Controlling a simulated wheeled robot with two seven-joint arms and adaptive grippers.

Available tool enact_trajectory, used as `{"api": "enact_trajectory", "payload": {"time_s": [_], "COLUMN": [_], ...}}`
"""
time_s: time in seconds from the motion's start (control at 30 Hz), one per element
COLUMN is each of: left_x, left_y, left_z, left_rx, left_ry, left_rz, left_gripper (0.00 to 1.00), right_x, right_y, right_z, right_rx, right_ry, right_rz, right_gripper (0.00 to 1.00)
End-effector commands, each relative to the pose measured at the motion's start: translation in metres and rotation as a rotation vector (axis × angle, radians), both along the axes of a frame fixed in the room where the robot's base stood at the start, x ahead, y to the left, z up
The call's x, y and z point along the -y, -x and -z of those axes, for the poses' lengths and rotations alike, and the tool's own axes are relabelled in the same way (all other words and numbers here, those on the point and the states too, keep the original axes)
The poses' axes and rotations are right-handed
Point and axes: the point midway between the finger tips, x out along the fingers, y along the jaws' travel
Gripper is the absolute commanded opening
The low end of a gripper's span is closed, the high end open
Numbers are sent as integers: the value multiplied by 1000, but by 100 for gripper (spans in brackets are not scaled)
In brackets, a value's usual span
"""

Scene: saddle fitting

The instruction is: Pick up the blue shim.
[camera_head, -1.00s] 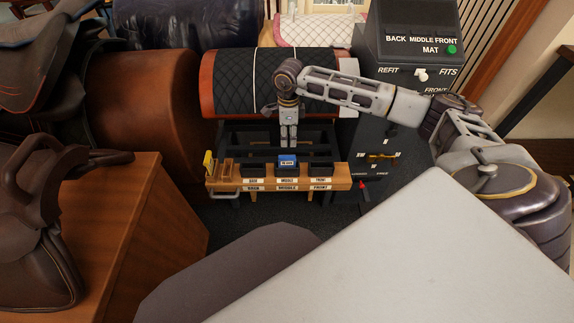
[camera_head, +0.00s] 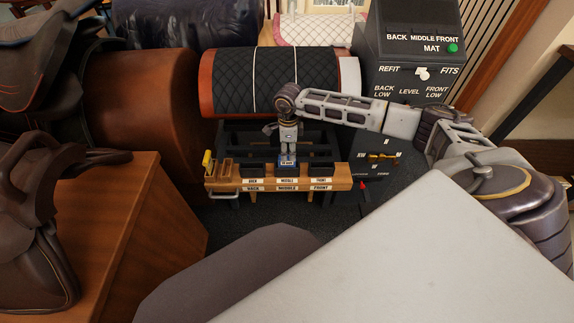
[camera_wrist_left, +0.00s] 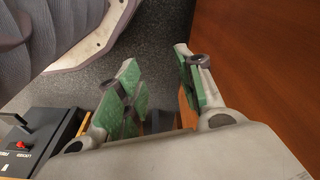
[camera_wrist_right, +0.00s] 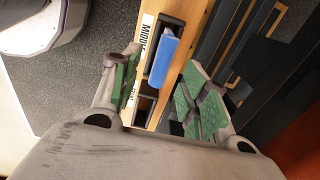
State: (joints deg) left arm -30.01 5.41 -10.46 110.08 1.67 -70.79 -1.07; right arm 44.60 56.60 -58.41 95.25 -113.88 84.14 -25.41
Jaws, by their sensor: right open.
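The blue shim (camera_head: 287,163) sits in the middle compartment of the wooden bench tray (camera_head: 342,184), above a label reading MIDDLE. My right gripper (camera_head: 287,156) points down over it, with the fingertips at about its height and partly hiding it. In the right wrist view the shim (camera_wrist_right: 162,60) shows as a long blue block in the gap between the two open green-padded fingers (camera_wrist_right: 157,75). I cannot tell whether a finger touches it. My left gripper (camera_wrist_left: 160,75) is open and empty beside a brown wooden panel; it is not in the head view.
Dark compartments marked BACK (camera_head: 253,170) and FRONT (camera_head: 320,170) flank the middle one. A yellow-handled item (camera_head: 208,160) stands at the tray's left end. A dark control console (camera_head: 415,60) stands behind right, and a quilted saddle stand (camera_head: 300,75) behind.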

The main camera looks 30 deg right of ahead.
Motion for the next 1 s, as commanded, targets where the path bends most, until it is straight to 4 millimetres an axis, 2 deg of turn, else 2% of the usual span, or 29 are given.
{"api": "enact_trajectory", "payload": {"time_s": [0.27,0.53,0.7,1.0], "left_x": [0,3,4,5], "left_y": [3,3,2,1], "left_z": [2,-16,-21,-22], "left_rx": [-9,-10,1,3], "left_ry": [-1,7,11,12], "left_rz": [0,4,4,4], "left_gripper": [37,37,37,37], "right_x": [-1,-2,-2,-2], "right_y": [-1,-4,-4,-4], "right_z": [8,37,50,52], "right_rx": [-1,-1,0,0], "right_ry": [0,0,0,0], "right_rz": [0,1,1,1], "right_gripper": [45,45,45,45]}}
